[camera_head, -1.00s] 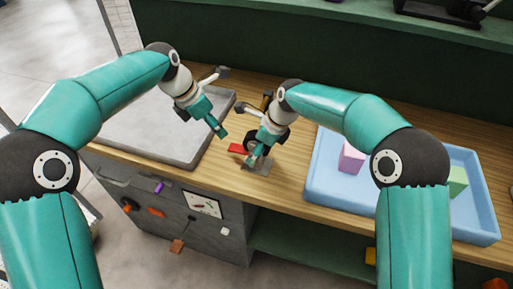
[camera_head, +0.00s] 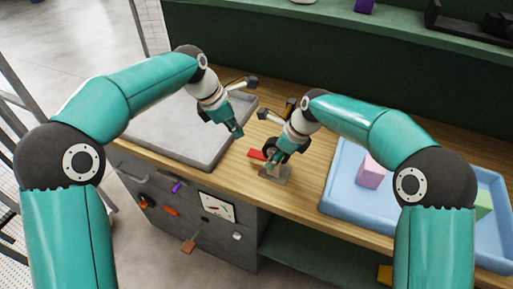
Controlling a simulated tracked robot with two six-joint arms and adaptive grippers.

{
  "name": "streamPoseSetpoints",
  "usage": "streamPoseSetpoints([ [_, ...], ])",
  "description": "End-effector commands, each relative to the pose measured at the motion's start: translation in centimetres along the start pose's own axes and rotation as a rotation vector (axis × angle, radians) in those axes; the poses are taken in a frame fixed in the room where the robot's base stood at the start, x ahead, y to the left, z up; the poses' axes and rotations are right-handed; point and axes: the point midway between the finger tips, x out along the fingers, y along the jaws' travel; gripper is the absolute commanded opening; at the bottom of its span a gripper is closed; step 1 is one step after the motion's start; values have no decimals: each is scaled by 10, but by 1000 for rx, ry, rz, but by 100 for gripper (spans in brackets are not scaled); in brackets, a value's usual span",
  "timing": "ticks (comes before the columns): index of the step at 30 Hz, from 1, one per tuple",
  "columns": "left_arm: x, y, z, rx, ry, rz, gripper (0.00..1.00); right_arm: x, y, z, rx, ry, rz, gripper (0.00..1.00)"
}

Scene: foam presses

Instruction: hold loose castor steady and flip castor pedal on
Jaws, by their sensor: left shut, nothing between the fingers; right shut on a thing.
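The loose castor (camera_head: 271,155) stands on a small grey plate (camera_head: 283,176) on the wooden worktop, largely hidden by my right gripper. Its red pedal (camera_head: 256,154) sticks out to the left. My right gripper (camera_head: 275,166) reaches down over the castor and is shut on it. Just what part the fingers hold is hidden. My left gripper (camera_head: 238,132) is shut and empty. It hangs above the worktop, up and to the left of the red pedal, apart from it.
A grey tray (camera_head: 200,160) lies on the left of the worktop (camera_head: 310,150). A blue tray (camera_head: 345,205) on the right holds a pink block (camera_head: 371,171) and a green block (camera_head: 484,204). A grey panel with small fittings (camera_head: 160,215) forms the bench front.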

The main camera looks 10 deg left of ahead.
Motion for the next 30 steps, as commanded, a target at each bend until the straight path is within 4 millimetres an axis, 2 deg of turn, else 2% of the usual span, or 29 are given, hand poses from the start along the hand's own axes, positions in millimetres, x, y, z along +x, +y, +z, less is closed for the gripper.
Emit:
streamPoseSetpoints([
  [5, 1, 2, -5, 344, 23, 8, 0, -1, -1, 0, 0, -1, -2, 0],
  [16, 1, 6, -16, 1223, 118, -11, 0, -1, -1, 0, 0, -1, -3, 0],
  [24, -2, 3, -13, 1871, 200, -74, 0, -1, -1, 0, 0, -1, -3, 0],
  [30, -6, -3, -3, 2221, 258, -128, 0, -1, -1, 0, 0, -1, -3, 0],
])
